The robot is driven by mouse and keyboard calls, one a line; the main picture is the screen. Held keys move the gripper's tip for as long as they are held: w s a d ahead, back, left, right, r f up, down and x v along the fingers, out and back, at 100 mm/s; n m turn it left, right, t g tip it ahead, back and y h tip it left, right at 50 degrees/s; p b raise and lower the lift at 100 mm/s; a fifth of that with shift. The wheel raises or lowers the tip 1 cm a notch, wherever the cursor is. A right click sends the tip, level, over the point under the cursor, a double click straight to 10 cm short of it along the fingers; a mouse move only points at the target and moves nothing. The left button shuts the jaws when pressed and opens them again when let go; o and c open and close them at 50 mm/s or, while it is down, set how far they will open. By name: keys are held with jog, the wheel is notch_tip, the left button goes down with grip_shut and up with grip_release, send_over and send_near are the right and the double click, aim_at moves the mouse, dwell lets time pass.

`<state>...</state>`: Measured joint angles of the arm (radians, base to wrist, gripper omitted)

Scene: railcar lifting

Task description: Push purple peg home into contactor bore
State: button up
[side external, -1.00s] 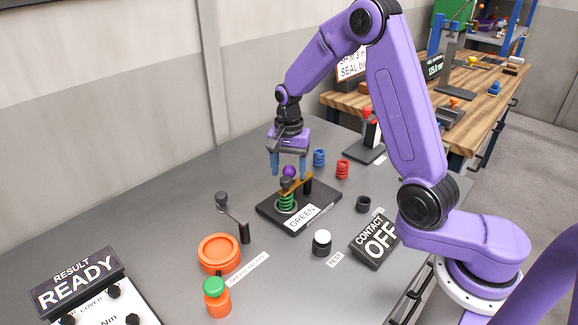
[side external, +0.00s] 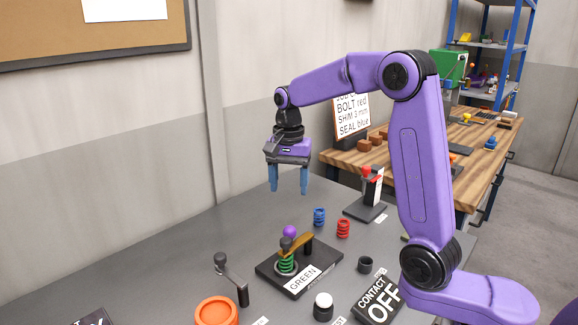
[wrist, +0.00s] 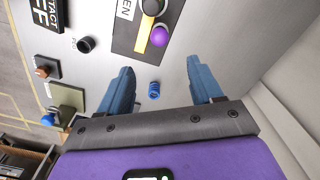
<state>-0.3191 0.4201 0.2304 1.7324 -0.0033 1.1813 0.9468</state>
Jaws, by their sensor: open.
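The purple peg shows as a round purple knob (side external: 290,231) on the contactor fixture, a dark base plate (side external: 262,266) with a green spring, a tan lever and a GREEN label. The knob also shows in the wrist view (wrist: 159,36), beside the tan bar. Its shaft and the bore are hidden, so I cannot tell how deep it sits. My gripper (side external: 288,190) is open and empty, pointing down above the fixture and clear of the knob. In the wrist view its blue fingers (wrist: 160,68) are spread apart, with the knob beyond their tips.
Blue (side external: 319,216) and red (side external: 343,228) springs stand behind the fixture. A dark cup (side external: 364,264) and a CONTACT OFF sign (side external: 378,296) lie to the right. A crank handle (side external: 232,279) and orange ring (side external: 216,311) are at front left. A red-topped stand (side external: 366,200) is behind.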

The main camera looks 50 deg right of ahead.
jog(key=shift+r, duration=2.2)
jog(key=shift+a, duration=0.1)
jog(key=s+a+f+n, duration=0.4)
jog(key=s+a+n, duration=0.4)
jog(key=s+n, duration=0.35)
jog(key=s+d+f+n, duration=0.1)
jog(key=s+f+n, duration=0.1)
jog(key=s+n, duration=0.4)
jog(key=s+d+f+n, duration=0.2)
jog(key=s+n, duration=0.5)
jog(key=s, duration=0.6)
jog(key=shift+s+d+f, duration=0.25)
jog(key=shift+s+f, duration=0.15)
jog(key=shift+f, duration=0.3)
